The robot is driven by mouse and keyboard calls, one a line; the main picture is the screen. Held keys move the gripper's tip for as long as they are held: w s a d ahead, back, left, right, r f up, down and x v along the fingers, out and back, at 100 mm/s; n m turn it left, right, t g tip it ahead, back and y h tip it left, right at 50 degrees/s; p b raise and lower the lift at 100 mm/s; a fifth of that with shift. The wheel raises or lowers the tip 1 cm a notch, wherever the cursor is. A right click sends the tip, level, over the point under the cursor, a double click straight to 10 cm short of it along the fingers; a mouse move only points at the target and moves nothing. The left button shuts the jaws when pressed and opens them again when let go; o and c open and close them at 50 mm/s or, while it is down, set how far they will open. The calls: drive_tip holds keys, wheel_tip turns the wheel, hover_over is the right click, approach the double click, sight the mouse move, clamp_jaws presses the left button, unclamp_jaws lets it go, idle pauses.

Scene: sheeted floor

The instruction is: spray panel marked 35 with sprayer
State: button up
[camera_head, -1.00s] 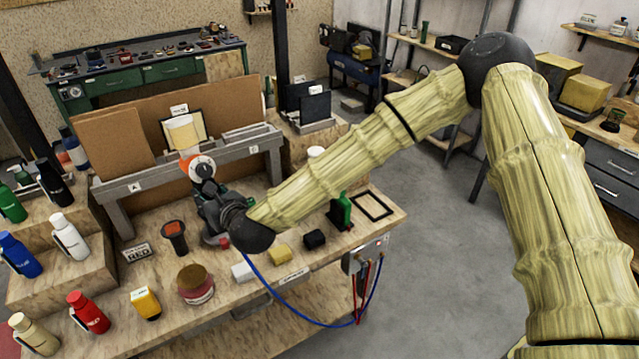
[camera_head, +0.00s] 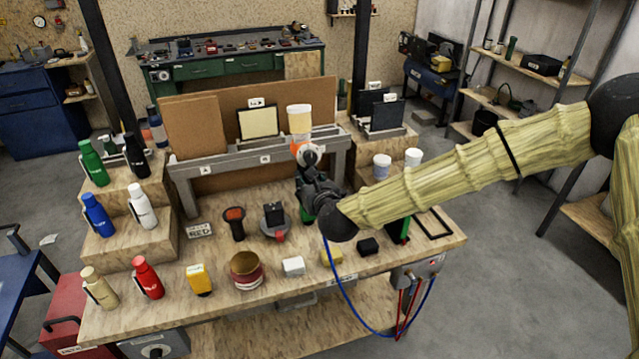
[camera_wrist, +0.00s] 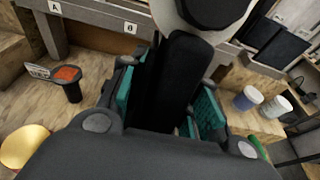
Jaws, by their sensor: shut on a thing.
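My gripper (camera_head: 314,188) is shut on the sprayer (camera_head: 300,122), which has a pale cup on top and an orange ring around its white front. The sprayer is held upright above the bench, in front of the grey rail. In the wrist view its black handle (camera_wrist: 172,85) stands between the teal finger pads. A pale yellow panel (camera_head: 258,122) in a black frame stands on the rail, left of the sprayer and apart from it. Its small tag (camera_head: 256,103) is too small to read. Dark panels (camera_head: 386,115) with tags stand at the right.
A blue hose (camera_head: 340,300) hangs from the sprayer over the bench (camera_head: 225,268). Bottles (camera_head: 96,215) stand on steps at left. Floor at right is clear.

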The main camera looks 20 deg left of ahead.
drive_tip(key=s+a+b, duration=0.3)
drive_tip(key=s+a, duration=0.7)
drive_tip(key=a, duration=0.5)
drive_tip(key=shift+r, duration=0.1)
